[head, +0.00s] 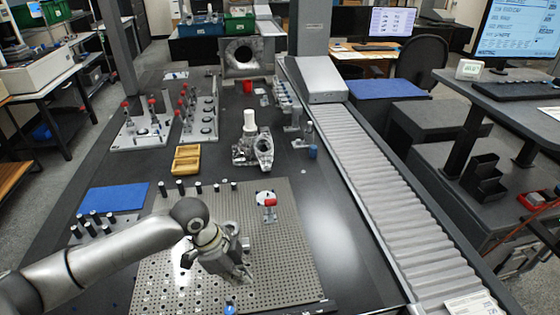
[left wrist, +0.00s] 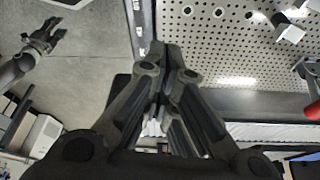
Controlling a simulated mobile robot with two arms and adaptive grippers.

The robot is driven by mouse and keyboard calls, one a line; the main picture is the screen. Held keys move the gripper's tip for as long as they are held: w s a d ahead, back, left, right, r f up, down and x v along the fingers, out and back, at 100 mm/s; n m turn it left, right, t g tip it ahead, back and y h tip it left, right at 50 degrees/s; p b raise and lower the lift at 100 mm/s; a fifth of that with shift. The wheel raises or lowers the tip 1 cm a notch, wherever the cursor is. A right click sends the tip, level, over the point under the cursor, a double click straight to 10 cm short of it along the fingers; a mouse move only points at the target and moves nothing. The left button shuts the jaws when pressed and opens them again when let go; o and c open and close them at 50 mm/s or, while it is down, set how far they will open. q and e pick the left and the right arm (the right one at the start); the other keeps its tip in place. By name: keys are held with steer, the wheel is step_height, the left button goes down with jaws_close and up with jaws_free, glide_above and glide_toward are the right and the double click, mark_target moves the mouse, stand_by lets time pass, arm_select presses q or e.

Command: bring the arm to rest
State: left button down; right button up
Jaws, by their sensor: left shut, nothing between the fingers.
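My left arm comes in from the left in the head view, and its gripper (head: 238,272) is low over the perforated metal plate, pointing down toward its front part. In the left wrist view the fingers of this gripper (left wrist: 158,50) are together with nothing between them. Another gripper, my right one (left wrist: 52,32), shows small at the upper left of the left wrist view, over grey floor. Its fingers look spread and empty. It is not in the head view.
The perforated plate (head: 284,262) carries several black posts and a small red-topped fixture (head: 269,203). Behind it are a wooden tray (head: 187,159) and a metal casting (head: 253,150). A blue mat (head: 115,197) lies left. A ribbed cover (head: 385,190) runs along the right.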

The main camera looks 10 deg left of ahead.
arm_select(q)
steer(key=s+d+f+n+t+h, duration=0.1)
steer(key=s+d+f+n+t, duration=0.2)
steer(key=s+d, duration=0.6)
steer(key=s+a+f+n+y, duration=0.1)
steer(key=s+a+n+y, duration=0.4)
steer(key=s+a+n, duration=0.8)
step_height(320, 180, down, 25)
steer(key=w+m+g, duration=0.1)
steer(key=m, duration=0.1)
steer(key=s+a+f+g, duration=0.1)
steer(key=s+a+f, duration=0.2)
steer(key=s+f, duration=1.4)
steer(key=shift+a+f, duration=0.2)
steer(key=shift+f, duration=0.05)
steer(key=shift+s, duration=0.15)
